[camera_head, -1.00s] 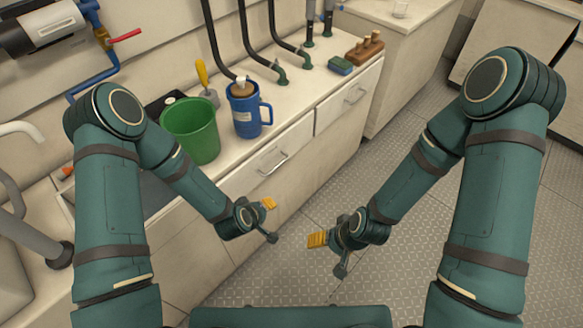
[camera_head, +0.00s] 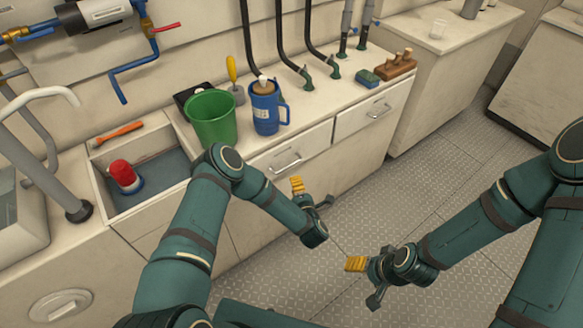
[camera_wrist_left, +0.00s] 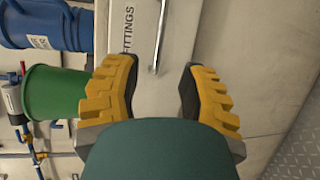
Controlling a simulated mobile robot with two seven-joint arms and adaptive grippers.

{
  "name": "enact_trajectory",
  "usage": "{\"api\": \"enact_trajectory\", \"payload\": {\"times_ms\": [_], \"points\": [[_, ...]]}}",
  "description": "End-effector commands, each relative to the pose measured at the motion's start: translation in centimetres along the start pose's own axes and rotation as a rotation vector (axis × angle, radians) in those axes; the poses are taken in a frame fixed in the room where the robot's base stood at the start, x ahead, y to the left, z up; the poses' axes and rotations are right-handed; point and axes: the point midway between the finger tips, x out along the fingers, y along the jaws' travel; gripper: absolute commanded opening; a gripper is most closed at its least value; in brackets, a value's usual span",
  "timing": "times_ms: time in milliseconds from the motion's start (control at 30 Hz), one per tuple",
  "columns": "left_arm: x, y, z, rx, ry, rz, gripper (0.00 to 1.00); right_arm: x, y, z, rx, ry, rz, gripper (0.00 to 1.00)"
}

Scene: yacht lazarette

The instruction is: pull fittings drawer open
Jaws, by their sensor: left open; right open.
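The fittings drawer (camera_head: 312,147) is the left of two drawers in the cream counter front, and it looks shut. Its metal bar handle (camera_head: 286,162) shows clear of the fingers in the head view. In the left wrist view the handle (camera_wrist_left: 160,38) and the word FITTINGS lie beyond the fingertips, between the two finger lines. My left gripper (camera_head: 311,197) is open and empty, in front of and below the handle, apart from it. Its yellow fingers also show in the left wrist view (camera_wrist_left: 158,82). My right gripper (camera_head: 364,281) is open and empty over the floor.
A green bucket (camera_head: 212,120) and a blue mug (camera_head: 266,110) stand on the counter above the drawer. A second drawer (camera_head: 372,110) is to the right. A sink (camera_head: 150,147) holding a red-topped object is at left. The floor (camera_head: 400,190) before the counter is clear.

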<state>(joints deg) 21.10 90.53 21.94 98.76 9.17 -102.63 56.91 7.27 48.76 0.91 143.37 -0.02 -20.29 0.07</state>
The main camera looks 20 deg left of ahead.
Motion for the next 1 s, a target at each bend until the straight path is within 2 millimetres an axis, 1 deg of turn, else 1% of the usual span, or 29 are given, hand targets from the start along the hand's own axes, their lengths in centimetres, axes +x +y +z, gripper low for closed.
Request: {"api": "enact_trajectory", "payload": {"times_ms": [33,300,500,600,700,1000], "points": [[1.0,-0.1,-0.1,0.0,0.002,0.003,0.41,0.4,0.1,0.0,0.0,0.001,0.0,0.69],[6.4,-0.1,-0.1,0.001,0.002,0.002,0.41,1.6,0.6,-0.1,-0.001,0.007,0.001,0.69],[9.5,-0.1,0.0,0.002,0.001,0.001,0.41,2.3,0.9,-0.2,-0.001,0.012,0.001,0.69],[10.5,-0.1,0.0,0.002,0.0,0.0,0.41,2.5,1.0,-0.3,-0.001,0.013,0.001,0.69],[11.1,-0.1,0.0,0.002,-0.001,0.0,0.41,2.6,1.0,-0.3,-0.001,0.014,0.001,0.69],[11.4,0.0,0.0,0.002,-0.002,-0.001,0.41,2.6,1.0,-0.3,-0.001,0.014,0.001,0.69]]}}
